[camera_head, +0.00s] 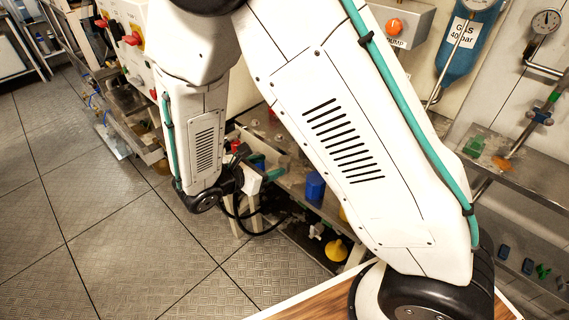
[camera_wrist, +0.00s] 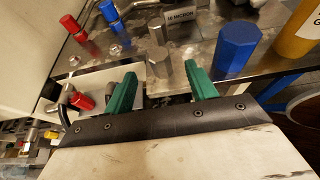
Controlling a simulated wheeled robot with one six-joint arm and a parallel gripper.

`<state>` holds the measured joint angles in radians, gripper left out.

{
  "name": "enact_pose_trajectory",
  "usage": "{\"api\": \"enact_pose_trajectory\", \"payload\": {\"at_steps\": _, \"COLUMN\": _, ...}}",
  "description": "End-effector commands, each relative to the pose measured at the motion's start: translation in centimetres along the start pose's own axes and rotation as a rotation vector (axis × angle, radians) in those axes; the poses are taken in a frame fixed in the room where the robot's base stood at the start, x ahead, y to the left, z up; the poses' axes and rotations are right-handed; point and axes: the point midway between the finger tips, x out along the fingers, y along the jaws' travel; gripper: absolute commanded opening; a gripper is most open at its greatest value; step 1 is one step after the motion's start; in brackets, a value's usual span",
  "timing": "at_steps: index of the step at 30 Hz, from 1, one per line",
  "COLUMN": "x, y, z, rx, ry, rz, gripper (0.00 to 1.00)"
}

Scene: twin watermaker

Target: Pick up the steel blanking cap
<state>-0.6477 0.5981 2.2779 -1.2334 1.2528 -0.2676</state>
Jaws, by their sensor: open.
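A grey steel hexagonal piece (camera_wrist: 160,62), which looks like the steel blanking cap, stands on the metal bench in the wrist view. My gripper (camera_wrist: 160,72) is open, with one green finger to each side of this piece in the picture. The piece appears just beyond or level with the fingertips; I cannot tell whether the fingers touch it. In the head view my gripper (camera_head: 256,165) reaches toward the bench at the middle, partly hidden, and I cannot make out the cap there.
A large blue hexagonal cap (camera_wrist: 235,48) stands close to the right finger. A red cap (camera_wrist: 70,23) and a smaller blue one (camera_wrist: 108,10) stand at the back left. A pale post (camera_wrist: 157,30) is behind the steel piece. A red piece (camera_wrist: 84,102) lies left of the left finger.

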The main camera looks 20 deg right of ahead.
Motion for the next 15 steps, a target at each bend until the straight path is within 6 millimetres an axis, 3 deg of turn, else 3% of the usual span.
{"api": "enact_pose_trajectory", "payload": {"at_steps": 15, "x": 6.6, "y": 0.1, "z": -0.1, "rx": -0.006, "ry": -0.003, "rz": 0.000, "gripper": 0.56}}
